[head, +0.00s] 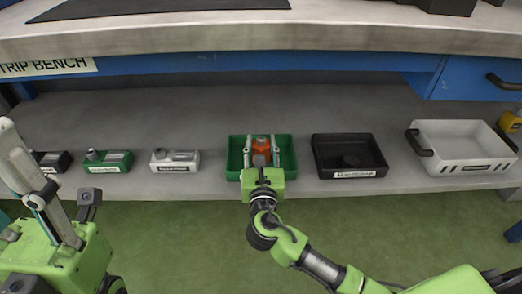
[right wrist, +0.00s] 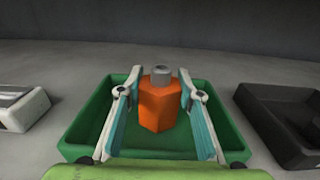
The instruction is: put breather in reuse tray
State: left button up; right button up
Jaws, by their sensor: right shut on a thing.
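The breather looks like an orange block with a grey round cap (head: 261,146); it also shows in the right wrist view (right wrist: 159,103). It is upright inside the green tray (head: 234,158), whose wall also shows in the right wrist view (right wrist: 72,135). My right gripper (head: 261,148) is shut on the breather, one finger on each side of it, low in the tray. I cannot tell whether the breather touches the tray floor. The green tray's label is hidden behind my right gripper and wrist.
Right of the green tray are a black tray (head: 317,158) holding a dark round part, and a white crate (head: 460,157) with black handles. Small labelled holders, one green (head: 108,161) and one white (head: 175,161), stand to the left. The bench top overhangs the shelf.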

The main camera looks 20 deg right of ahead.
dwell(0.3)
jog(key=shift+f, duration=0.2)
jog(key=o, duration=1.2)
